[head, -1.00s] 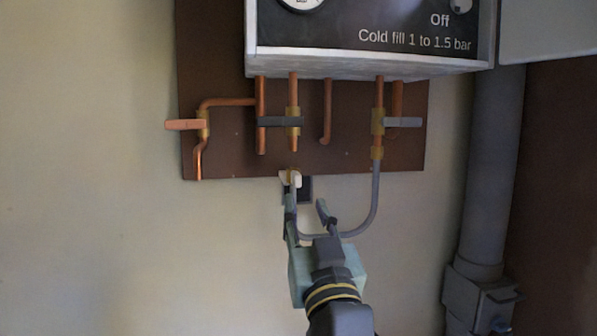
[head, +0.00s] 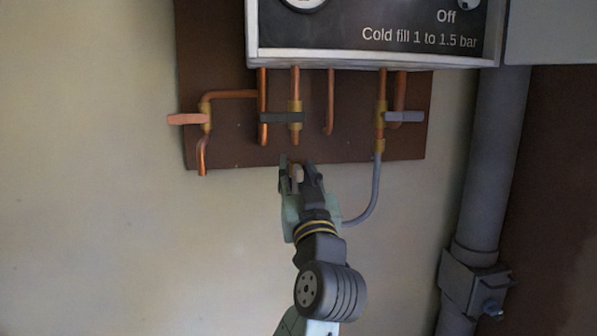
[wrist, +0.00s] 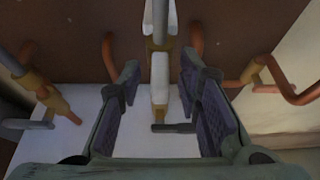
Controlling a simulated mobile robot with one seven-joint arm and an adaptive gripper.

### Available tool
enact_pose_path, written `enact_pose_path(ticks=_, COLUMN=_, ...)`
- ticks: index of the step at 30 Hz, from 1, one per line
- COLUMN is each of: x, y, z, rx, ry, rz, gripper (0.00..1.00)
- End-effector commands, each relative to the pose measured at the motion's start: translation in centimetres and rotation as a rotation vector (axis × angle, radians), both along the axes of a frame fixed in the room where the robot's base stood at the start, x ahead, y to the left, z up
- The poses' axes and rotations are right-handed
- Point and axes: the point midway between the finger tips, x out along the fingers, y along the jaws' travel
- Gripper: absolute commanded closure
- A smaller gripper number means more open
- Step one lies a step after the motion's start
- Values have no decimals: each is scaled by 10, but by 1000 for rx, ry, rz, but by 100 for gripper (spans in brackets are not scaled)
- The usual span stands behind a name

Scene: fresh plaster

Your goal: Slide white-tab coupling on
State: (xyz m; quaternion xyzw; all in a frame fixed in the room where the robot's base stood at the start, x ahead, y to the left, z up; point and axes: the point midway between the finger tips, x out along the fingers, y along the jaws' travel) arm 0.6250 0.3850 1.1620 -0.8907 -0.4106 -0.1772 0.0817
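My gripper (head: 297,166) points up just below the copper pipe ends, and its fingers stand apart. In the wrist view, the gripper (wrist: 160,78) has a finger on each side of the white-tab coupling, with a visible gap on both sides. The pale tab of the coupling (wrist: 159,68) lies between the fingers; a small bit of the coupling (head: 297,173) shows in the head view. The grey hose (head: 372,195) loops behind my gripper. The pipe with the dark-lever valve (head: 295,117) ends just above the fingertips. Whether the coupling touches that pipe I cannot tell.
The boiler (head: 370,60) hangs above the brown board (head: 225,150). An orange-lever valve (head: 188,119) is at left and a grey-lever valve (head: 404,117) at right. A bare pipe (head: 329,110) hangs close by on the right. The wall at lower left is clear.

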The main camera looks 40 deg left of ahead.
Motion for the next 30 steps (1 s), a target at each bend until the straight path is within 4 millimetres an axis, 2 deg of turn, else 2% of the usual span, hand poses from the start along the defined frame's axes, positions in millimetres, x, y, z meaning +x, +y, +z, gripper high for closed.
enact_pose_path(ticks=2, x=0, y=0, z=0, rx=0, ry=0, rz=0, gripper=74)
enact_pose_path(ticks=14, x=1, y=-1, z=0, rx=0, ry=0, rz=-2, gripper=100)
enact_pose_path(ticks=30, x=2, y=-3, z=0, rx=0, ry=0, rz=-9, gripper=100)
